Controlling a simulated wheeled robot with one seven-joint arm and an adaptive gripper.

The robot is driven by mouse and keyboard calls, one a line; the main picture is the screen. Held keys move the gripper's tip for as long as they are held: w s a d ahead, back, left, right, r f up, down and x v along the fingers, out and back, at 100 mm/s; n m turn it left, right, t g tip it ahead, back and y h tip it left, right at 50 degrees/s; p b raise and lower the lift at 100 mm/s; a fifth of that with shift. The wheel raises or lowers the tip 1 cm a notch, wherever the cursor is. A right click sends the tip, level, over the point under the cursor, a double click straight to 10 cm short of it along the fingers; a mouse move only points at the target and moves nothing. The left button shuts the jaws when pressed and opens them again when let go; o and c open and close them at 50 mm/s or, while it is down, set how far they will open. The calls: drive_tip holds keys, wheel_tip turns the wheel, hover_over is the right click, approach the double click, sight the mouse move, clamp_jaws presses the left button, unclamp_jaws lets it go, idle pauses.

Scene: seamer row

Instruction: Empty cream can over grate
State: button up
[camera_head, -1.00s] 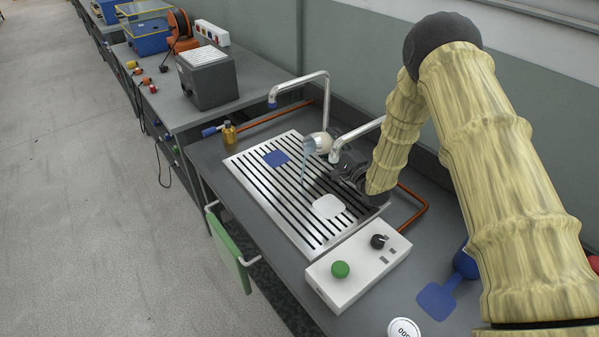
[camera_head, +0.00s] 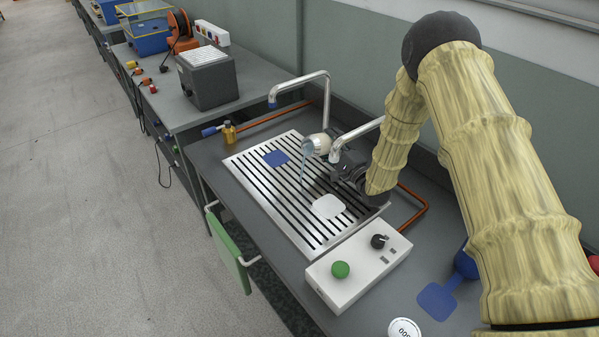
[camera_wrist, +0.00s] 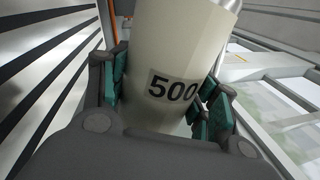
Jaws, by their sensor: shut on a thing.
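The cream can (camera_head: 321,144) is tipped over above the slotted grate (camera_head: 238,163), its mouth facing left and down. A thin pale-blue stream (camera_head: 305,165) runs from its mouth toward the slats. My gripper (camera_head: 335,148) is shut around the can from the right. In the wrist view the can (camera_wrist: 165,45) fills the middle, with a black "500" label. My gripper's green-padded fingers (camera_wrist: 165,90) press on both sides of it. The inside of the can is hidden.
Two bent metal spouts (camera_head: 303,78) rise near the grate. A blue square (camera_head: 276,158) and a white square (camera_head: 328,206) lie on the slats.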

sight(325, 139)
drive_tip(key=shift+s+a+n, duration=0.25)
drive_tip(key=shift+a+n, duration=0.1)
drive_tip(key=shift+n, duration=0.35)
idle(1.2)
drive_tip(key=shift+s+a+n+y+b, duration=0.1)
drive_tip(key=shift+n+y+b, duration=0.3)
drive_tip(key=shift+n+b, duration=0.45)
idle(1.8)
drive_tip(key=shift+s+a+r+n+g+y, duration=0.15)
drive_tip(key=shift+r+n, duration=0.25)
drive_tip(key=shift+n, duration=0.3)
drive_tip(key=shift+s+a+r+n+g+y, duration=0.15)
drive_tip(key=shift+r+n, duration=0.2)
drive_tip(key=shift+n, duration=0.3)
drive_tip(key=shift+a+r+n+g+y, duration=0.15)
drive_tip(key=shift+r+n, duration=0.25)
drive_tip(key=shift+n, duration=0.3)
idle(1.1)
